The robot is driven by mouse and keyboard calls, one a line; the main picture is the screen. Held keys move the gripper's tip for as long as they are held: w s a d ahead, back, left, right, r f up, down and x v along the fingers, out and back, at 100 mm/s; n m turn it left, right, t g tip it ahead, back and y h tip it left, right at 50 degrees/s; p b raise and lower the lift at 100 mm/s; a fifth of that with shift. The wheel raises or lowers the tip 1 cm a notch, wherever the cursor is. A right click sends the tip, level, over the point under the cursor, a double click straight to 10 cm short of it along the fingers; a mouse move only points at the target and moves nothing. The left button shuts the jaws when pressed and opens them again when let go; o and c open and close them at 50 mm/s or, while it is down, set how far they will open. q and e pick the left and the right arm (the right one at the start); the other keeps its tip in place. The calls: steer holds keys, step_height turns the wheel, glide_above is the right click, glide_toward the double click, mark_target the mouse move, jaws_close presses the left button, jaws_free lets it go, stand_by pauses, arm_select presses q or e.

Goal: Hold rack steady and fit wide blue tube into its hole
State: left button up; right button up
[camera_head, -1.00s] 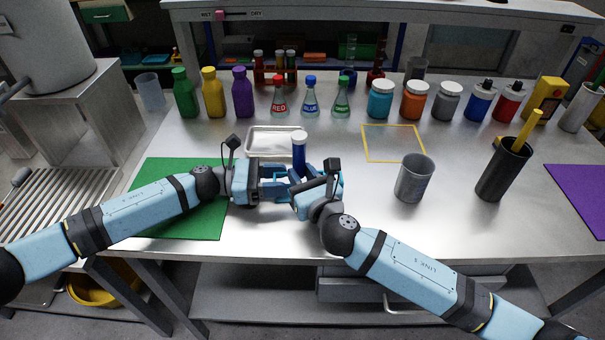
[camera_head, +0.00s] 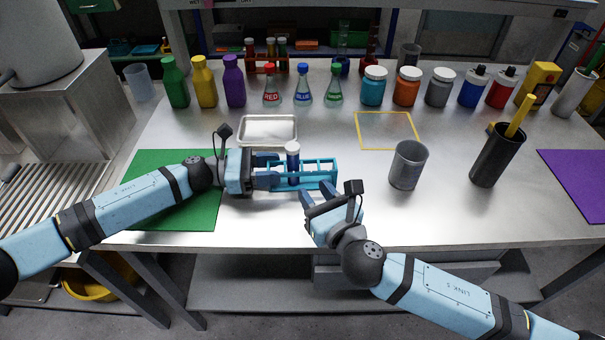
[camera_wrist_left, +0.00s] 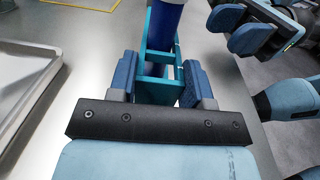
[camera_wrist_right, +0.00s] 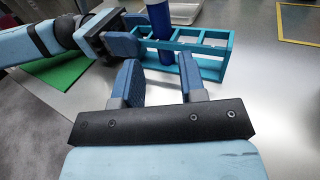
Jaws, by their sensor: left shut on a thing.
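The turquoise rack (camera_head: 322,174) stands on the steel bench, and more of it shows in the right wrist view (camera_wrist_right: 212,62). My left gripper (camera_head: 268,173) is shut on the rack's left end; in the left wrist view its fingers (camera_wrist_left: 160,82) are on either side of the rack frame. The wide blue tube (camera_head: 293,164), with a white top, stands nearly upright in the rack near the left end, and it also shows in the right wrist view (camera_wrist_right: 162,28). My right gripper (camera_head: 318,203) is open and empty, in front of the rack and apart from the tube.
A metal tray (camera_head: 268,143) lies behind the rack. A grey beaker (camera_head: 408,166) and a black holder (camera_head: 497,160) stand to the right. A green mat (camera_head: 165,210) lies under my left arm. Several bottles and flasks line the back.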

arm_select(q)
steer(key=shift+f, duration=0.2)
arm_select(e)
steer(key=shift+r+v, duration=0.2)
steer(key=shift+v, duration=1.35)
arm_select(q)
steer(key=shift+s, duration=0.1)
steer(key=o, duration=1)
steer(key=shift+r, duration=0.1)
